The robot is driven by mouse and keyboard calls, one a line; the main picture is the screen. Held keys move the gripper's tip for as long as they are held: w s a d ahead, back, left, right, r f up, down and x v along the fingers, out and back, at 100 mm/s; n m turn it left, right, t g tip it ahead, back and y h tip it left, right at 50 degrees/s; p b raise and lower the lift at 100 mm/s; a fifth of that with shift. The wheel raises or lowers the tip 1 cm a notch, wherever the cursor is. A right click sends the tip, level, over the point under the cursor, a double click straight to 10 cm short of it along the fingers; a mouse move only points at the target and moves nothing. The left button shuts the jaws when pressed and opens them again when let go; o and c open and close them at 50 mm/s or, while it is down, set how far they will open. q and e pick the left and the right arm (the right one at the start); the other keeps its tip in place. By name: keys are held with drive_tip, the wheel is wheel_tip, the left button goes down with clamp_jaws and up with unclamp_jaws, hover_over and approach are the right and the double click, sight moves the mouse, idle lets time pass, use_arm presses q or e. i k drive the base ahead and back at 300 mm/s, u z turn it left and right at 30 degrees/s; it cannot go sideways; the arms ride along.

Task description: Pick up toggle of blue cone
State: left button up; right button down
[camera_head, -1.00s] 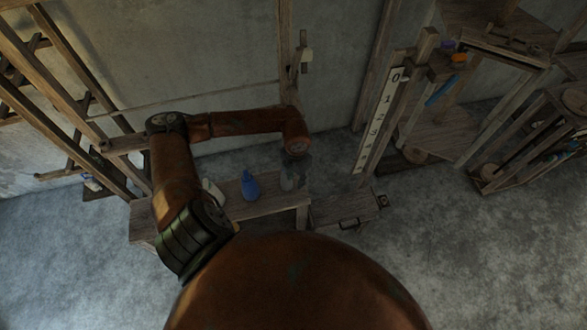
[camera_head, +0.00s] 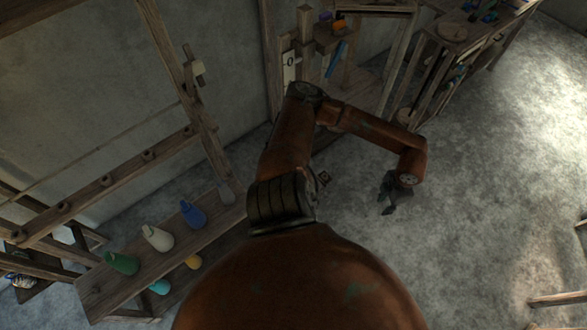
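The blue cone (camera_head: 193,213) stands on a low wooden bench (camera_head: 150,270) at the left of the head view. It is upright with a narrow top; a separate toggle on it is too small to make out. My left gripper (camera_head: 388,203) is dark and hangs at the end of my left arm, over the open floor right of the middle. It is well to the right of the blue cone and apart from it. Nothing shows in it, but its fingers are too small and dark to tell their opening. My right gripper is out of view.
A yellow cone (camera_head: 194,262) and a teal cone (camera_head: 160,286) sit nearer. A wooden loom frame (camera_head: 160,145) rises behind.

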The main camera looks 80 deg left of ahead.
sight(185, 207)
drive_tip(key=z, duration=0.15)
drive_tip(key=k, duration=1.65)
drive_tip(key=u, duration=1.15)
